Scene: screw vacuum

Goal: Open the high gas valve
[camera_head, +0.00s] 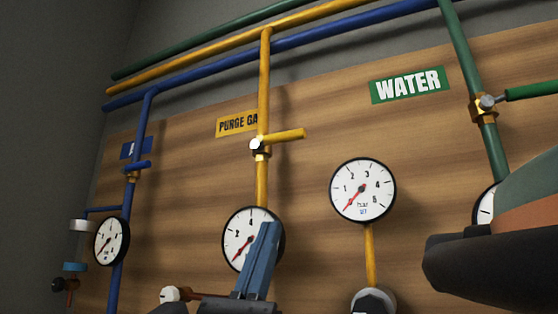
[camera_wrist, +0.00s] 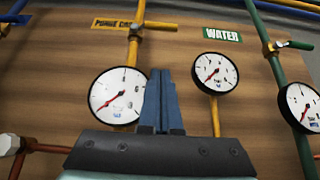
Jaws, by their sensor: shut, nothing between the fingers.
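The high valve on the yellow gas pipe has a yellow lever (camera_head: 288,135) that sticks out to the right, across the upright pipe. Its body (camera_head: 259,147) sits just below the "PURGE GA…" label (camera_head: 238,124). In the wrist view the yellow lever (camera_wrist: 160,26) shows at the top, above my fingers. My gripper (camera_head: 268,228) has its blue fingers shut and empty. They point upward, below the valve and apart from its lever in the picture. In the wrist view my gripper (camera_wrist: 160,78) is in the middle, in front of the wooden panel.
A gauge (camera_head: 240,245) lies partly behind my fingers, and another gauge (camera_head: 363,190) is to the right. The water pipe (camera_head: 468,70) has a green lever (camera_head: 530,91). A blue pipe (camera_head: 136,190) with a blue lever stands left. The panel between gauges and levers is clear.

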